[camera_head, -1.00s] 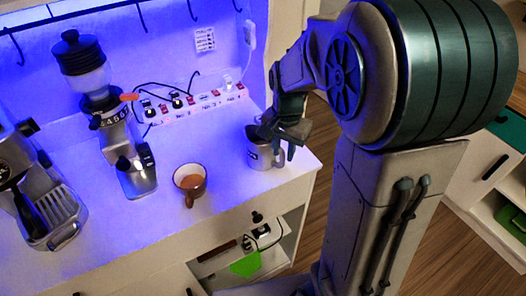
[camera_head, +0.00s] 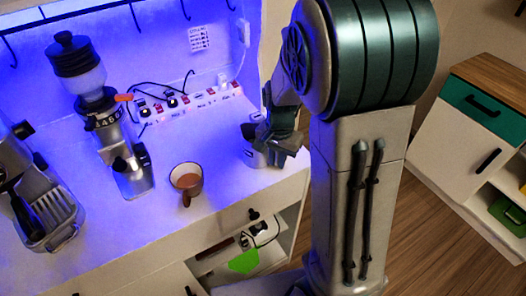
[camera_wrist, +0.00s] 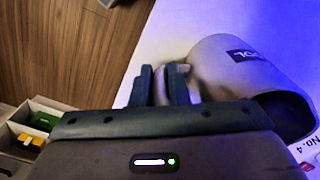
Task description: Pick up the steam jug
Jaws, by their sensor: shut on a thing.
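The steam jug (camera_head: 252,157) is a small metal jug near the right end of the white counter, partly hidden behind my gripper in the head view. It fills the right side of the wrist view (camera_wrist: 235,68), lying across the picture with dark lettering on its side and its dark mouth toward the lower right. My gripper (camera_wrist: 171,86) is shut on the jug's handle, which shows between the two fingers. In the head view my gripper (camera_head: 277,143) is at the jug's right side. I cannot tell whether the jug's base touches the counter.
A coffee grinder (camera_head: 118,150) and an espresso machine (camera_head: 40,205) are farther left. A power strip (camera_head: 190,106) with cables lies behind. The counter's right edge is close to the jug.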

